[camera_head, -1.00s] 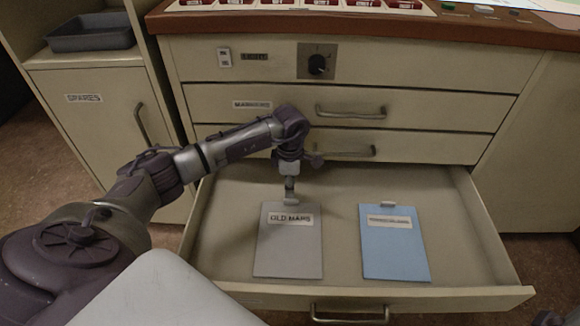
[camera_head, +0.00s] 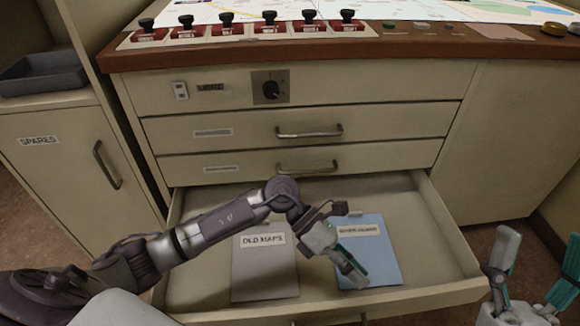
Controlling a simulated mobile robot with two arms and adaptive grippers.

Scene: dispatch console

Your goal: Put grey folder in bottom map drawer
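The grey folder (camera_head: 264,268), labelled OLD MAPS, lies flat in the pulled-out bottom drawer (camera_head: 440,252), on the left of its floor. My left arm passes over the folder's upper edge. My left gripper (camera_head: 352,274) is right of the grey folder, over the blue folder (camera_head: 376,244); its fingers look close together, but I cannot tell whether they are shut. No folder appears held in it. My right gripper (camera_head: 530,285) is at the lower right, outside the drawer, with its fingers spread and nothing between them.
Two closed drawers with handles (camera_head: 308,132) are above the open one. A SPARES cupboard (camera_head: 60,165) with a dark tray (camera_head: 42,74) stands at the left.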

